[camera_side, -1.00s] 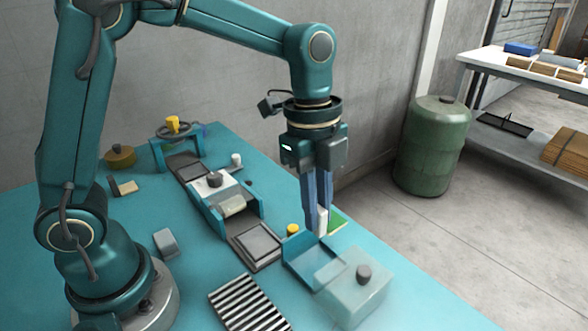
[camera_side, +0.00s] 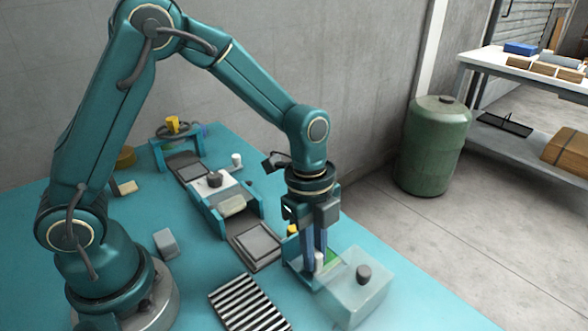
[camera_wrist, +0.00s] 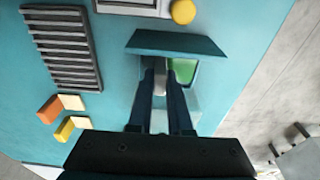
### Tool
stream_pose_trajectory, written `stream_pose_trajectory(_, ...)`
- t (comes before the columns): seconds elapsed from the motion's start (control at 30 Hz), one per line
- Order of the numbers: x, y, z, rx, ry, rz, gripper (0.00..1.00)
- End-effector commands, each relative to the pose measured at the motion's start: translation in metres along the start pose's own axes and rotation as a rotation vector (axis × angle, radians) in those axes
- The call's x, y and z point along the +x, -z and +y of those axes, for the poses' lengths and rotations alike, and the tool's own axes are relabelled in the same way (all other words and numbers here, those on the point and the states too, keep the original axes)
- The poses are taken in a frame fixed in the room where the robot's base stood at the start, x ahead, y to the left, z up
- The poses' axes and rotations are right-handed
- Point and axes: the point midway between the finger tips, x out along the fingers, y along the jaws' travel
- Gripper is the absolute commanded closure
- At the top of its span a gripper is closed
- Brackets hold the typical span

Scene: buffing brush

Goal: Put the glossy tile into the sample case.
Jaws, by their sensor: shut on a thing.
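My gripper (camera_side: 317,262) is shut on a small pale block (camera_side: 319,259), also between the fingers in the wrist view (camera_wrist: 160,76). A green glossy face (camera_side: 329,255), likely the tile, is right beside the block and moves with it; it also shows in the wrist view (camera_wrist: 183,70). My gripper is low over a teal open-sided tray (camera_side: 298,270), which looks like the sample case. Its raised wall (camera_wrist: 176,43) shows in the wrist view. A translucent pale box (camera_side: 350,296) with a grey knob (camera_side: 364,274) adjoins it. Whether the tile touches the tray floor is hidden.
A black-and-white ribbed plate (camera_side: 248,304) and a grey square pad (camera_side: 254,244) lie to the left. A yellow knob (camera_wrist: 183,11) stands close by the tray. A teal stand with a white top (camera_side: 216,186) is farther back.

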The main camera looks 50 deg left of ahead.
Motion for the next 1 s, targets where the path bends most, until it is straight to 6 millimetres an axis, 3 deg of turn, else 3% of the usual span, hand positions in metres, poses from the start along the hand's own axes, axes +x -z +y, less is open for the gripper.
stream_pose_trajectory(0.07,0.003,0.000,0.000,0.000,-0.001,0.000,1.00)
stream_pose_trajectory(0.1,0.003,0.000,0.000,0.000,0.000,0.000,0.75)
stream_pose_trajectory(0.17,0.003,0.000,0.000,0.000,0.000,0.000,0.53)
stream_pose_trajectory(0.57,-0.002,0.000,0.000,0.001,0.001,0.000,0.53)
stream_pose_trajectory(0.67,-0.015,0.000,-0.002,0.001,0.006,0.001,0.53)
stream_pose_trajectory(1.0,-0.084,0.001,-0.002,0.001,0.006,0.001,0.53)
